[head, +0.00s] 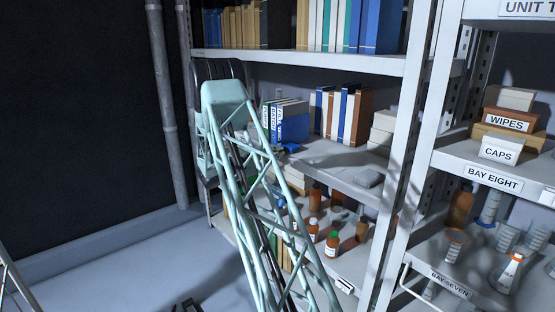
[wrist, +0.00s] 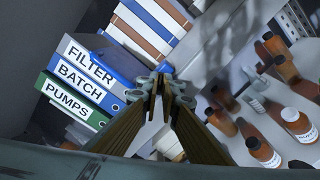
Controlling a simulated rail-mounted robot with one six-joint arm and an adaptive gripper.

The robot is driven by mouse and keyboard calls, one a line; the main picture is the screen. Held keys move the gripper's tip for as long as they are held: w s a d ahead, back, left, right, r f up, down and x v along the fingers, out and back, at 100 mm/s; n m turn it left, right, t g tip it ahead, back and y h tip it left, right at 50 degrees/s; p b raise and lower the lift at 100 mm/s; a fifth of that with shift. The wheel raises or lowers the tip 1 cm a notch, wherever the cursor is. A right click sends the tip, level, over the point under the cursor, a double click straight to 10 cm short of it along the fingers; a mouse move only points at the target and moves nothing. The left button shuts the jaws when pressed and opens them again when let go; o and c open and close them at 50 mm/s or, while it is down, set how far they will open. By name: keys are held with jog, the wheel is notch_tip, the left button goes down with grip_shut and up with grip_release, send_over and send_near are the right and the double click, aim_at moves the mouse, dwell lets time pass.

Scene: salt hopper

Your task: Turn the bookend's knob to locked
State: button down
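Labelled binders (wrist: 72,80) stand on the middle shelf, reading FILTER, BATCH and PUMPS in the wrist view. A blue upright panel (head: 295,128) is at their right side in the head view. I cannot tell whether it is the bookend or a binder's cover. A small blue part (head: 288,148) shows low in front of it. My gripper (wrist: 162,88) is at the binders' side, its two long brownish fingers converging close together. Grey-green parts sit around the fingertips. The knob and its setting cannot be made out, nor whether the fingers touch it.
More books (head: 340,115) stand to the right on the same shelf, with a grey flat object (head: 368,178) near its front edge. Brown bottles (head: 332,243) stand on the shelf below. A shelf upright (head: 405,140) bounds the bay at right. Shelf space right of the binders is partly clear.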

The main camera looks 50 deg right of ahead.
jog(key=shift+f+m+b, duration=0.15)
jog(key=shift+m+b, duration=2.45)
jog(key=shift+m, duration=0.6)
jog(key=c, duration=2.9)
grip_release()
jog(key=shift+v, duration=6.05)
